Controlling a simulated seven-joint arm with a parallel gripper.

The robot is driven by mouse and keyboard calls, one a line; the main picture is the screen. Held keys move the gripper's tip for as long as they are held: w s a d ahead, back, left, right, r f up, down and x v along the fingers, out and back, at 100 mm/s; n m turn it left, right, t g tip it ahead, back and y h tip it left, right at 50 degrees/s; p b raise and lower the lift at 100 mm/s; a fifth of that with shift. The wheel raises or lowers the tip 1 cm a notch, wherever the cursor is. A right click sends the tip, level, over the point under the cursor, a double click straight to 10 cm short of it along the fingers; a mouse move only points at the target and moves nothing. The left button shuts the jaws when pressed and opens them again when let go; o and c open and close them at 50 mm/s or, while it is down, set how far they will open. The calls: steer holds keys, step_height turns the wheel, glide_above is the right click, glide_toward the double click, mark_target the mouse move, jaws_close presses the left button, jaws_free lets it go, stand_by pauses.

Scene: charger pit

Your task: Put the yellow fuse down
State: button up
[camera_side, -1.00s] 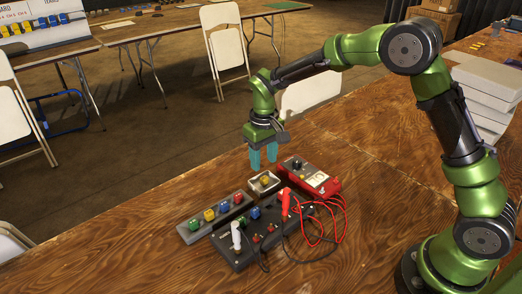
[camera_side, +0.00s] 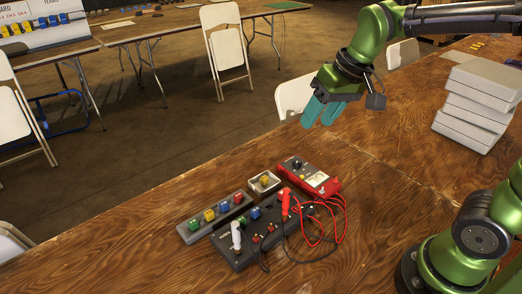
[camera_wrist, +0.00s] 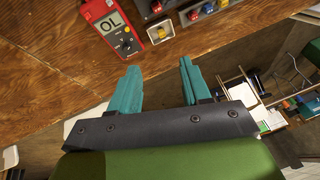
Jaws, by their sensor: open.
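A yellow fuse (camera_side: 265,180) lies in a small white open box (camera_side: 254,187) beside the meter. Another yellow fuse (camera_side: 210,215) stands in the grey rack (camera_side: 193,234), between a green and a blue one. My gripper (camera_side: 322,112) is open and empty, up and to the right of the box in the side view, clear of the table. In the wrist view its two teal fingers (camera_wrist: 159,72) stand apart with nothing between them.
A red meter (camera_side: 309,178) sits right of the box. A dark socket block (camera_side: 240,258) with a white and a red plug lies in front, with loose red and black leads (camera_side: 338,225). Grey cases (camera_side: 474,110) are stacked at right. The table's front left is bare.

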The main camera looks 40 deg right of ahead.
steer(key=s+f+m+t, duration=0.1)
steer(key=s+t, duration=0.2)
steer(key=s, duration=0.6)
steer(key=shift+s+d+m, duration=0.3)
steer(key=shift+s+d, duration=0.05)
steer(key=shift+d, duration=0.1)
